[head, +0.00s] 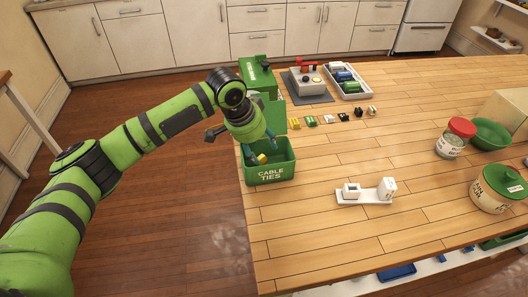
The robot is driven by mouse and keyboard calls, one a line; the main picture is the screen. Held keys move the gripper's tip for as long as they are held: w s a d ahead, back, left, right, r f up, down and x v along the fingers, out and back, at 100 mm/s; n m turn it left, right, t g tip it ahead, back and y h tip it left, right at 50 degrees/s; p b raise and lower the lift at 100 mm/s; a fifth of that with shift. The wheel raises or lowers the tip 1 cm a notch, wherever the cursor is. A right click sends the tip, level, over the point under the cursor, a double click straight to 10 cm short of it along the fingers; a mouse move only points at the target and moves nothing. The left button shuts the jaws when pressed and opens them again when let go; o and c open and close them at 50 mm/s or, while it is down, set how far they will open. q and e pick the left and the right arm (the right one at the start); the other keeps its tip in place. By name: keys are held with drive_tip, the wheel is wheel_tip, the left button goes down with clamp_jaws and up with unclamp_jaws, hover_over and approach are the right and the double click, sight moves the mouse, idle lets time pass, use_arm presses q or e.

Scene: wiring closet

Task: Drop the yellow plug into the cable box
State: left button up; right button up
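The green box labelled "CABLE TIES" (270,173) stands at the table's left edge, its top open. A small yellow piece (261,158), which looks like the yellow plug, shows inside the box's mouth near its left side. My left gripper (262,146) points down over the box, its fingers spread apart with the yellow piece just below and between them. I see no finger closed on the piece; whether it rests on the bottom is hidden by the front wall. My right gripper is not in view.
A white holder (364,197) stands at right; much tabletop is clear.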

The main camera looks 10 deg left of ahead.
use_arm(q)
drive_tip(key=shift+r, duration=0.1)
drive_tip(key=v, duration=1.2)
